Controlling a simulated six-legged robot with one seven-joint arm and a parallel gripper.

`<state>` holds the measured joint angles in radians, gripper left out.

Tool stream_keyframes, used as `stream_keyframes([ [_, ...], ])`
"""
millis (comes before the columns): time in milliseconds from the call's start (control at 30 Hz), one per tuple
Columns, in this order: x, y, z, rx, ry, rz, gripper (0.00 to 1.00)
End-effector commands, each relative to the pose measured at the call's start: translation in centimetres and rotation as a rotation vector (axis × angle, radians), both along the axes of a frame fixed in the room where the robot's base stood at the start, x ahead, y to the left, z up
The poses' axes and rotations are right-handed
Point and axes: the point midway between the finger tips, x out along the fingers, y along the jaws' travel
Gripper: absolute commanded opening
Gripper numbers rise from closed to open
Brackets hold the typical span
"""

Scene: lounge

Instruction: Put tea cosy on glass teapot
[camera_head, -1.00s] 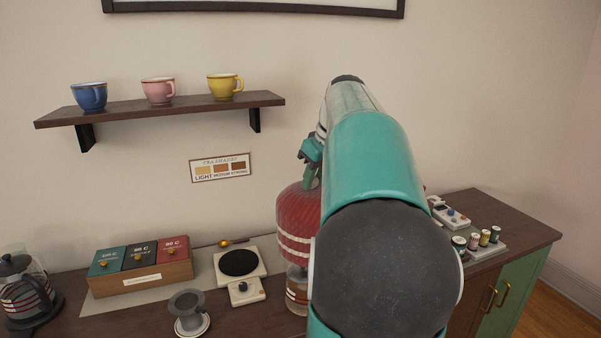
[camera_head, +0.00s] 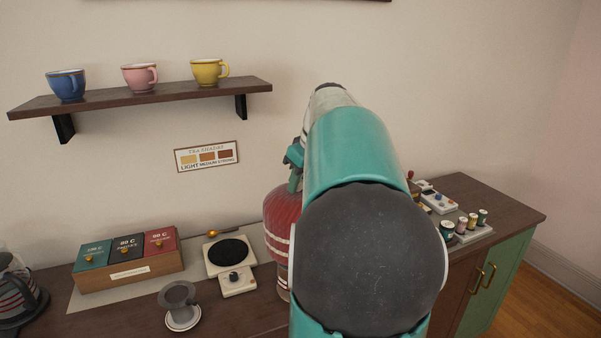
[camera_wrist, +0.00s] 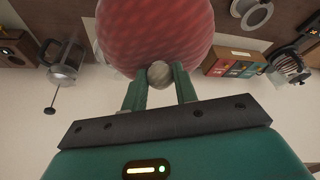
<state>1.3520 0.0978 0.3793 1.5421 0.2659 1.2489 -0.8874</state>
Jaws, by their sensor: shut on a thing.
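The tea cosy (camera_head: 283,215) is a red knitted dome with white stripes, hanging upright below my gripper (camera_head: 295,160) in the head view. In the wrist view the cosy (camera_wrist: 155,35) fills the top middle, and my gripper (camera_wrist: 160,78) is shut on its pale round knob. In the head view a clear glass vessel, seemingly the glass teapot (camera_head: 283,284), shows just under the cosy's lower edge. My arm hides its right side. I cannot tell whether the cosy rests on it or hangs just above it.
On the counter stand a tea box (camera_head: 130,270), a small scale (camera_head: 230,256), a grey strainer cup (camera_head: 180,300) and, at far left, a striped glass press (camera_head: 18,290). Several spools (camera_head: 465,225) stand at right. A cup shelf (camera_head: 150,98) hangs above.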

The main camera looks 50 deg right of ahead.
Motion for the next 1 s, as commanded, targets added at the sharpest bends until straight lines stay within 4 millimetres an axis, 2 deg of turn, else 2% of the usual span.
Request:
stream_keyframes([
  [1000, 0.2, 0.0, -6.5, 0.001, 0.001, -0.001, 0.00],
])
